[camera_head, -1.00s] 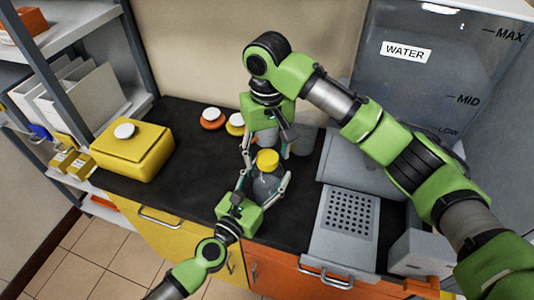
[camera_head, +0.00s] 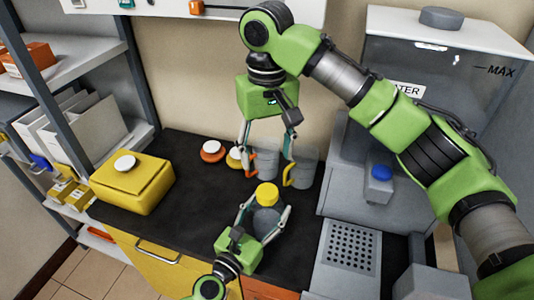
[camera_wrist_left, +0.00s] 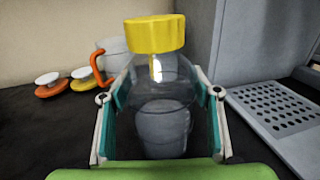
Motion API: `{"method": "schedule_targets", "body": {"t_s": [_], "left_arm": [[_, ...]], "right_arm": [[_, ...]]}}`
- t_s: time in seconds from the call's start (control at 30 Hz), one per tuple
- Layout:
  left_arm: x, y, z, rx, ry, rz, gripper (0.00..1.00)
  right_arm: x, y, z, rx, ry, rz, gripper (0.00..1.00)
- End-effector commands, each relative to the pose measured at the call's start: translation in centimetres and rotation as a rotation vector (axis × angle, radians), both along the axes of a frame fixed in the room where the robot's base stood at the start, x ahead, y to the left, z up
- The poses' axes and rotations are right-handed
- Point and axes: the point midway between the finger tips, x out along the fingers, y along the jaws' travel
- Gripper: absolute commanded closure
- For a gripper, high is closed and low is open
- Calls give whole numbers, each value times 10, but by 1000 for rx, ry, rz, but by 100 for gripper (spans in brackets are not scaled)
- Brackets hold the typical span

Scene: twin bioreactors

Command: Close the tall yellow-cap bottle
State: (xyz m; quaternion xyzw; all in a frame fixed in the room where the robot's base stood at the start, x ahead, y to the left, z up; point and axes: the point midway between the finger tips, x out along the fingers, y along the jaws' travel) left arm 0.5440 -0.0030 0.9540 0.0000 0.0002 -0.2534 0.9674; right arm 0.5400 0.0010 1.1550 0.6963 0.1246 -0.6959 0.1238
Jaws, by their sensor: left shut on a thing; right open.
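The tall clear bottle (camera_head: 265,218) stands on the black counter with its yellow cap (camera_head: 267,195) on top. My left gripper (camera_head: 264,207) is shut on the bottle's body from the front. In the left wrist view the bottle (camera_wrist_left: 160,95) is between both fingers, and the yellow cap (camera_wrist_left: 155,35) sits over the neck. I cannot tell how tight the cap is. My right gripper (camera_head: 268,152) is open and empty, pointing down above and behind the cap, apart from it.
Grey cups with an orange handle (camera_head: 252,163) and a yellow handle (camera_head: 290,174) stand behind the bottle. Orange (camera_head: 213,151) and yellow (camera_head: 236,157) low containers with white tops are left of them. A yellow canister (camera_head: 132,184) stands left; a perforated grey block (camera_head: 348,256) is right.

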Motion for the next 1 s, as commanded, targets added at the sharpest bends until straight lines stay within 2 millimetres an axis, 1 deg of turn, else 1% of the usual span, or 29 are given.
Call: {"method": "schedule_targets", "body": {"t_s": [0.03,0.1,0.4,0.53,0.67,0.9,1.0], "left_arm": [[1,1,1,0,-1,2,38],[1,1,1,0,-1,1,24],[0,0,0,0,0,1,24],[-6,4,-1,3,1,1,24],[-24,14,-1,3,1,0,24],[-70,40,-2,6,2,-1,24],[-85,48,-1,4,1,-2,24]], "right_arm": [[0,0,0,0,0,0,44],[0,0,0,0,0,0,44],[0,0,0,0,0,0,44],[0,0,0,0,0,0,44],[0,0,0,0,0,0,44],[0,0,0,0,0,0,44],[0,0,0,0,0,0,44]]}}
